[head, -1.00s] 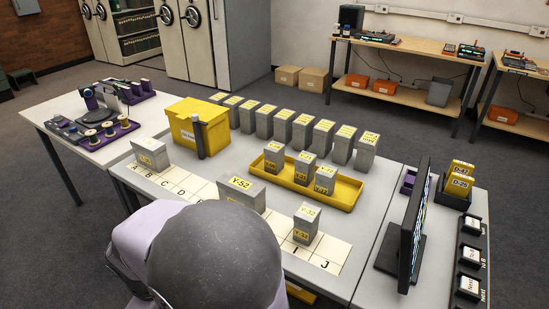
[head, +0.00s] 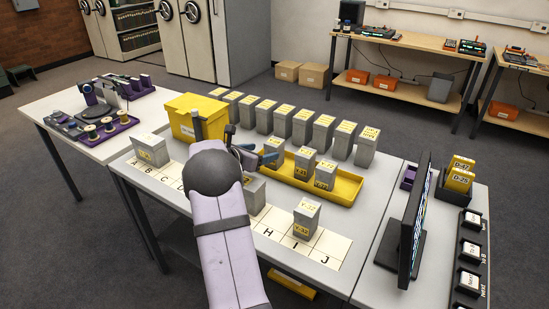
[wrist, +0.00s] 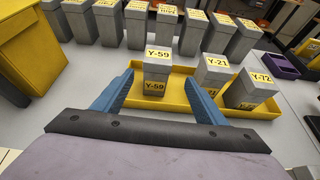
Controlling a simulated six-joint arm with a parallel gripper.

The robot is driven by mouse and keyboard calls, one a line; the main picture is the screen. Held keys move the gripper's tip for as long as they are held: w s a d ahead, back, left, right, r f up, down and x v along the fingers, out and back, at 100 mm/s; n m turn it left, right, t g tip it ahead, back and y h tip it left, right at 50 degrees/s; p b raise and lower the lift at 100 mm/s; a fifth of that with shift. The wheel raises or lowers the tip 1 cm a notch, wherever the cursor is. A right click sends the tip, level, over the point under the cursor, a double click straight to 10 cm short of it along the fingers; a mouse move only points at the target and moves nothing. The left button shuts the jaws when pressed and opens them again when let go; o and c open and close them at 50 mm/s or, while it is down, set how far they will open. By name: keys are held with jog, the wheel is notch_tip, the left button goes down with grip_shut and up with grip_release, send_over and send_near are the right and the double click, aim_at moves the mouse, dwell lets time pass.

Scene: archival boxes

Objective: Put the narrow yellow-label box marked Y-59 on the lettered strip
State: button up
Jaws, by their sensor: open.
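The Y-59 box (wrist: 156,72) is a narrow grey box with yellow labels. It stands upright at the left end of the yellow tray (wrist: 258,113), beside the Y-21 box (wrist: 212,74) and the Y-72 box (wrist: 248,90). In the head view the Y-59 box (head: 273,150) is partly behind my gripper (head: 268,160). In the wrist view my gripper (wrist: 160,90) is open, its blue fingers on either side of the Y-59 box, apart from it. The lettered strip (head: 327,246) runs along the table's front, with H, I and J visible and its middle hidden by my arm.
A grey box (head: 151,149) stands at the strip's left end and another (head: 306,218) near I. A wider box (head: 255,193) is half hidden by my arm. A yellow bin (head: 190,120) and a row of grey boxes (head: 303,125) stand behind. A monitor (head: 414,220) stands right.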

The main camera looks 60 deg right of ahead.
aim_at(270, 148)
jog(key=shift+x, duration=0.85)
jog(key=shift+w+p+x, duration=0.2)
jog(key=shift+p+x, duration=0.4)
jog(key=shift+x, duration=1.1)
jog(key=shift+w+p+x, duration=0.15)
jog(key=shift+p+x, duration=0.4)
jog(key=shift+x, duration=1.15)
jog(key=shift+r, duration=0.15)
jog(key=c, duration=1.3)
